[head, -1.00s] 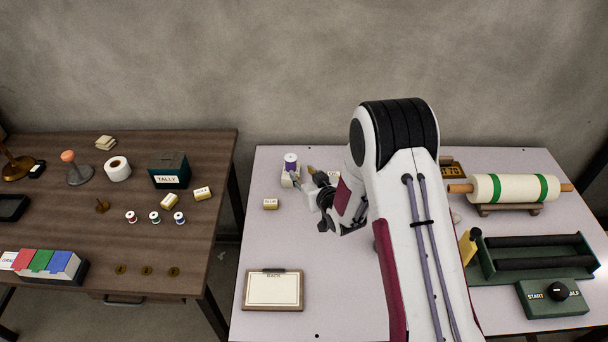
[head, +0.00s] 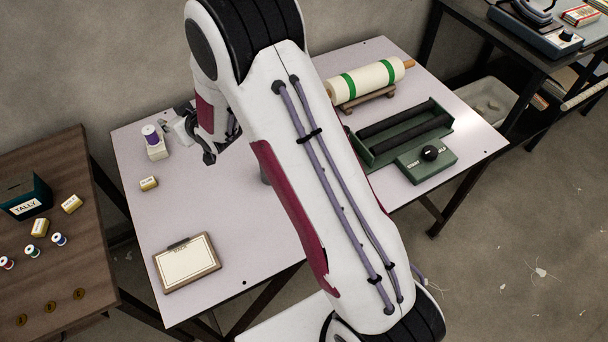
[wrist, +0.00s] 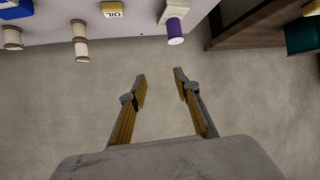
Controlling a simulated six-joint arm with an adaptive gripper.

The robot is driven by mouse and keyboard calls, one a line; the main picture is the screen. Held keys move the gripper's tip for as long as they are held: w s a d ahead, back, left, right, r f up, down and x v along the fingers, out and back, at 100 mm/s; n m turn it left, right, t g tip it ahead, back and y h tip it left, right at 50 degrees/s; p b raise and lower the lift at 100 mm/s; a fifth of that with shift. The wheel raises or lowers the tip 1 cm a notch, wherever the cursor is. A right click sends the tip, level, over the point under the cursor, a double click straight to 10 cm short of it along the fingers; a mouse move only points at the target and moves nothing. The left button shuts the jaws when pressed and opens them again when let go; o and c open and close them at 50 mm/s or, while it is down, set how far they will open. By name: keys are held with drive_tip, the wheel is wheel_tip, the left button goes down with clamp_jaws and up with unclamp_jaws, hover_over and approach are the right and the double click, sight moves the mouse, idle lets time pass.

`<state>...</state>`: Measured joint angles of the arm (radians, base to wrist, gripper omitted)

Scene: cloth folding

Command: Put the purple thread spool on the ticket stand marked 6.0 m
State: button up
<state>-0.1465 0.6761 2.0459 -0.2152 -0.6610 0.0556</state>
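The purple thread spool (head: 150,133) stands on a small white stand (head: 157,150) near the back left of the pale table. In the wrist view the spool (wrist: 174,30) and its white stand (wrist: 180,10) show near the top edge, beyond my fingertips and apart from them. My gripper (head: 209,156) is to the right of the spool in the head view, partly hidden by my arm. In the wrist view my gripper (wrist: 160,74) is open with nothing between its fingers. No 6.0 m marking is readable.
A clipboard (head: 187,262) and a small yellow block (head: 149,183) lie on the pale table (head: 225,215). A fabric roll (head: 364,80) and a green roller device (head: 402,133) stand at right. The dark wooden table (head: 80,245) holds other spools. White spools (wrist: 80,40) show in the wrist view.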

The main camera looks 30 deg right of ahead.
drive_tip(key=s+d+r+m+g+h, duration=0.1)
drive_tip(key=s+d+r+h, duration=0.1)
drive_tip(key=s+d+r, duration=0.45)
drive_tip(key=s+d+r+m+g+h, duration=0.15)
drive_tip(key=s+d+r, duration=0.25)
drive_tip(key=s+r, duration=0.6)
drive_tip(key=s+d+r+g, duration=0.1)
drive_tip(key=s+g, duration=0.1)
drive_tip(key=s, duration=1.2)
drive_tip(key=s+d+r+m+g, duration=0.1)
drive_tip(key=s+d, duration=0.1)
drive_tip(key=s, duration=1.2)
drive_tip(key=shift+r+g, duration=0.35)
